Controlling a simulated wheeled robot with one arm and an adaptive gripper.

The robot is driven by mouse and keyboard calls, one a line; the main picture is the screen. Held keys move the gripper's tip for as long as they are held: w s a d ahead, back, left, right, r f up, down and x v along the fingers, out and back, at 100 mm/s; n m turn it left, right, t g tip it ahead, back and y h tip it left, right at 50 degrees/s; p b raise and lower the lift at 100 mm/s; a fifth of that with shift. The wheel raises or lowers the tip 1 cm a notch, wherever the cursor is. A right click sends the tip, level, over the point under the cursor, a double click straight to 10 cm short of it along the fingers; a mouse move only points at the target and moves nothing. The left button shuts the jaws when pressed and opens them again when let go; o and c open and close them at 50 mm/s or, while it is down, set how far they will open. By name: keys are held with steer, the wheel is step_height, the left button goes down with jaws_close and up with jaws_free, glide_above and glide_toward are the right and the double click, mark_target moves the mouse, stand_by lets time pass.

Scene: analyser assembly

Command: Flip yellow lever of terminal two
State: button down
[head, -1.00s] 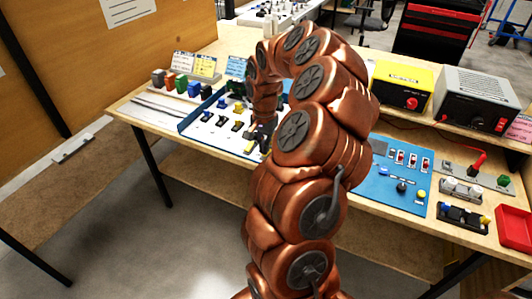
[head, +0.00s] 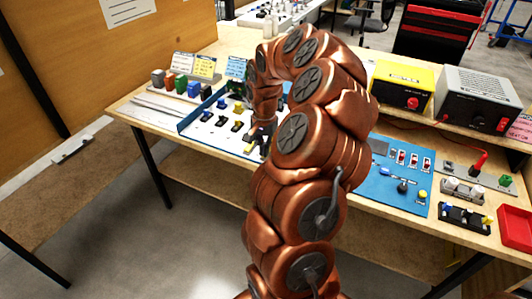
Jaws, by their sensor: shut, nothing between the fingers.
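My gripper (head: 257,143) is small and dark in the head view, pointing down over the front part of the blue board (head: 190,125). It is shut with nothing held. A small yellow piece (head: 248,149) shows just left of the fingertips; I cannot tell whether they touch it. Several small dark terminals with coloured levers stand on the board, left of my gripper. One dark terminal with yellow (head: 238,108) stands behind. I cannot tell which is terminal two, nor the position of its lever. My arm hides the middle of the board.
Coloured blocks (head: 181,85) and small cards (head: 204,66) stand at the back left. A yellow power supply (head: 403,86) and a grey one (head: 477,97) stand at the back right. A red tray (head: 516,227) is at the right edge. Bare wood lies along the front left.

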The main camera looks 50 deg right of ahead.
steer(key=shift+r, duration=0.15)
steer(key=shift+r+p, duration=0.3)
steer(key=shift+r, duration=3.1)
